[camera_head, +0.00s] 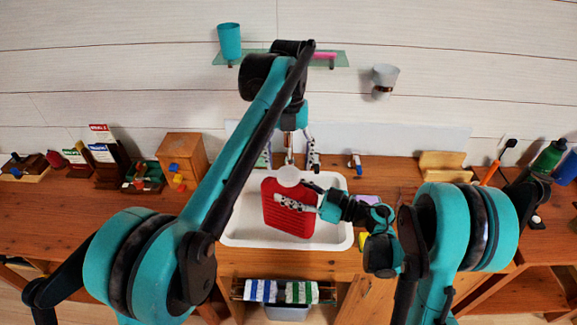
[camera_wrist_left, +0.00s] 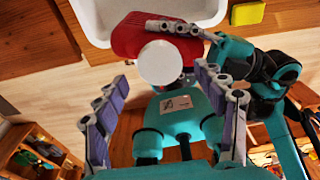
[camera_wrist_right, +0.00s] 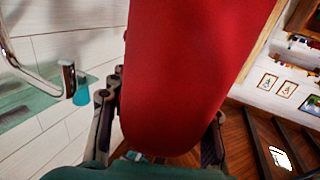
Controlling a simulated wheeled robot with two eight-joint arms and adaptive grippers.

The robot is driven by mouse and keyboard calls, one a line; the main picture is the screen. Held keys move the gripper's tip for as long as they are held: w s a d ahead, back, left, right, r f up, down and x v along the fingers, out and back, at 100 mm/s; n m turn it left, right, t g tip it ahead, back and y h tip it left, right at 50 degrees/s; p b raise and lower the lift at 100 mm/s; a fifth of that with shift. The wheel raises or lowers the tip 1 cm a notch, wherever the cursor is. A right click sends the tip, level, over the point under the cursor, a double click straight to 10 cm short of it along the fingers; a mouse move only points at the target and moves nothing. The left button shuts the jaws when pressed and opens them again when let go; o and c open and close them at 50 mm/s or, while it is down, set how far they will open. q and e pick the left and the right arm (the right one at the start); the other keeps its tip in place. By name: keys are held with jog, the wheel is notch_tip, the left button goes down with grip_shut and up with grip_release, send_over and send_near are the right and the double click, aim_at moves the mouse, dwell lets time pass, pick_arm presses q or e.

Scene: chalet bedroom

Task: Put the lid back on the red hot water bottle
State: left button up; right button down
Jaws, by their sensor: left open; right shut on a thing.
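The red hot water bottle (camera_head: 290,212) is held tilted over the white basin. A white round piece (camera_head: 288,176), apparently the lid, is at its top end. In the left wrist view this white disc (camera_wrist_left: 160,62) overlaps the red bottle (camera_wrist_left: 126,38); whether it is seated on the neck is hidden. My right gripper (camera_head: 302,204) is shut on the bottle from the right, and the red body fills the right wrist view (camera_wrist_right: 190,70). My left gripper (camera_head: 290,164) is open and empty just above the disc, its fingers (camera_wrist_left: 163,82) spread to either side.
The white basin (camera_head: 233,238) is set into the wooden counter (camera_head: 375,180). A glass shelf (camera_head: 345,60) with a teal cup (camera_head: 229,41) is on the wall behind. A wooden box (camera_head: 183,153) stands left of the basin; a yellow sponge-like block (camera_wrist_left: 247,13) lies right of it.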

pick_arm(q)
notch_tip(320, 180, up, 2)
jog(key=shift+c, duration=0.2)
